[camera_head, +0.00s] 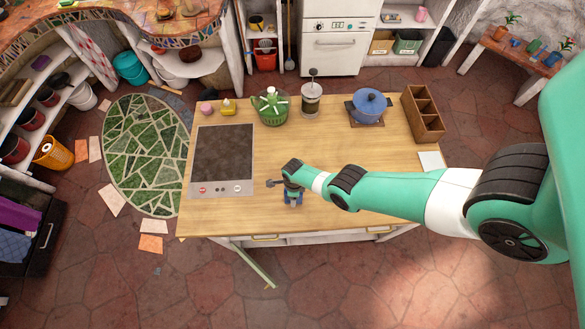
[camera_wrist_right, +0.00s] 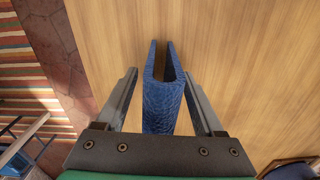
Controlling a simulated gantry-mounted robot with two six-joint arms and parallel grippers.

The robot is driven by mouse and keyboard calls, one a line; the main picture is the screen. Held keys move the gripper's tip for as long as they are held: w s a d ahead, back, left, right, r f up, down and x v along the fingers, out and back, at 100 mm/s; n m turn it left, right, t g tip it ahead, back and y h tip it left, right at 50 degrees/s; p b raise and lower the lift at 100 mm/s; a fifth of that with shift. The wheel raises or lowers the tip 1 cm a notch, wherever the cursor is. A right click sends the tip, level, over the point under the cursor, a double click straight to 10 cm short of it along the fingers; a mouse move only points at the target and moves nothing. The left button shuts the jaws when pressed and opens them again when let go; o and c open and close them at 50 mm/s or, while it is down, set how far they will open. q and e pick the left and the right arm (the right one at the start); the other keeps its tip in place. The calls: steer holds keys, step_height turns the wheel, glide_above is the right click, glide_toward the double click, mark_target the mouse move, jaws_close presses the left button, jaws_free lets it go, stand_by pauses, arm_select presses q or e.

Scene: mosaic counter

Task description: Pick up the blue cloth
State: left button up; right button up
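The blue cloth (camera_wrist_right: 164,108) shows in the right wrist view as a folded, textured strip with two upright-looking flaps, over the wooden counter top. My right gripper (camera_wrist_right: 160,72) has its two fingers apart, one on each side of the cloth. Bare wood shows between the left finger and the cloth; the right finger is close to it, and I cannot tell whether it touches. In the head view a small blue patch of the cloth (camera_head: 293,201) shows under my right gripper (camera_head: 292,191), near the counter's front edge. My left gripper is in neither view.
A dark cooktop (camera_head: 223,155) lies left of my right gripper. At the back stand a green basket (camera_head: 271,108), a glass press (camera_head: 311,100), a blue pot (camera_head: 368,108) and a wooden divided box (camera_head: 422,114). The counter's middle is clear.

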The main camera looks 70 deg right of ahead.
jaws_close()
stand_by(0.3)
